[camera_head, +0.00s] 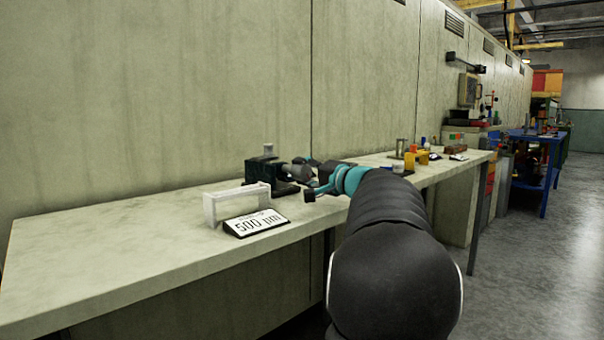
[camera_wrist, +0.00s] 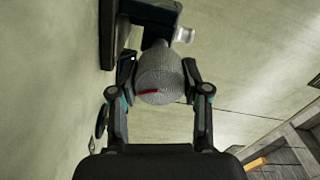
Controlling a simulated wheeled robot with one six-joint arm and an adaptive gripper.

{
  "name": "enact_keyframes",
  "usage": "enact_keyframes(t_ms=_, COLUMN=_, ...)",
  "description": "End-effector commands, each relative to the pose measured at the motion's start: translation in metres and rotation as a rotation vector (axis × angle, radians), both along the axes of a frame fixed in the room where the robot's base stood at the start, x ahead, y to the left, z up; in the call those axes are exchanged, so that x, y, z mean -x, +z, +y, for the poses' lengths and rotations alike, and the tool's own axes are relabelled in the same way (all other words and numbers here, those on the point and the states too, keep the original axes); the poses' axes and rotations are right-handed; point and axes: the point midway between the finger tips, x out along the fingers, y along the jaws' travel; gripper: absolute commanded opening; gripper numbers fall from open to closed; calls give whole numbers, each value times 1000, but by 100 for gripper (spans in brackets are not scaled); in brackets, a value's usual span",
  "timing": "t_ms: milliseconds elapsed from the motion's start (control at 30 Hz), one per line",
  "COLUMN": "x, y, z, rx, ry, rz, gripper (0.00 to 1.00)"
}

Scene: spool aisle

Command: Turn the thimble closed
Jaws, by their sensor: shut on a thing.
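The thimble (camera_wrist: 160,75) is a grey knurled cylinder with a red mark on its near end. In the wrist view it sits between the two fingers of my gripper (camera_wrist: 160,88), which is shut on it. In the head view the thimble (camera_head: 297,173) sticks out to the right from a dark device (camera_head: 262,172) on the bench, and my gripper (camera_head: 312,180) reaches it from the right. The dark body (camera_wrist: 150,12) is at the top of the wrist view, with a light knob (camera_wrist: 184,34) beside it. My arm hides part of the bench.
A white frame-shaped block (camera_head: 236,204) and a sign reading 500 (camera_head: 255,222) stand on the bench (camera_head: 110,240) in front of the device. Several bottles and cans (camera_head: 415,156) stand farther right. The wall is close behind. The bench's left part is clear.

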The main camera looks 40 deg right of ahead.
Motion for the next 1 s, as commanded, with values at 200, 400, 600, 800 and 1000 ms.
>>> enact_keyframes(t_ms=200, x=0, y=0, z=0, rx=1, ry=1, rz=0, gripper=72)
enact_keyframes(t_ms=400, x=0, y=0, z=0, rx=1, ry=0, rz=0, gripper=72)
enact_keyframes(t_ms=600, x=9, y=0, z=-1, rx=2, ry=-1, rz=1, gripper=72)
enact_keyframes(t_ms=800, x=42, y=0, z=-5, rx=2, ry=-4, rz=0, gripper=72)
enact_keyframes(t_ms=1000, x=82, y=0, z=-7, rx=2, ry=-4, rz=0, gripper=72)
